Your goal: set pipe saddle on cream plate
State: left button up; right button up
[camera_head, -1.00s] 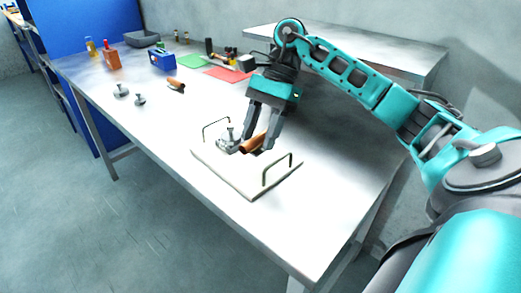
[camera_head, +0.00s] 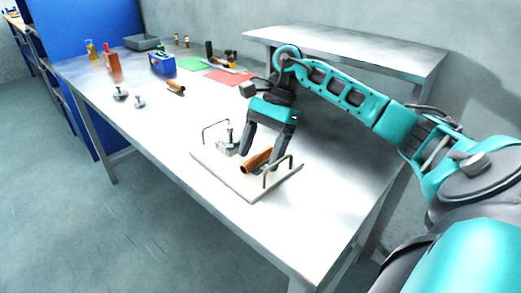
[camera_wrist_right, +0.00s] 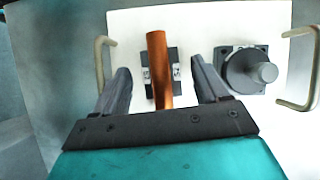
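The cream plate (camera_head: 232,176) lies on the table with a wire handle at each end. The pipe saddle, a copper tube (camera_head: 256,161) across a small dark grey block (camera_wrist_right: 178,62), is over the right part of the plate and appears to rest on it. My right gripper (camera_head: 259,158) is around it from above. In the right wrist view my right gripper (camera_wrist_right: 160,72) has its fingers apart, with a gap on each side of the tube (camera_wrist_right: 159,70). A grey knobbed piece (camera_head: 228,146) stands beside the saddle on the plate. My left gripper is not in view.
Two grey knobbed pieces (camera_head: 121,94) and another copper piece (camera_head: 176,87) lie on the left of the table. Green (camera_head: 188,64) and red (camera_head: 230,77) mats, a blue box (camera_head: 162,63) and a grey tray (camera_head: 143,42) are farther back. A raised shelf (camera_head: 350,48) stands behind my right arm.

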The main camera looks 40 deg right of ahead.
jog(key=shift+r, duration=0.1)
jog(key=shift+r, duration=0.25)
jog(key=p+v, duration=0.2)
jog(key=v, duration=0.9)
jog(key=shift+d+r, duration=0.25)
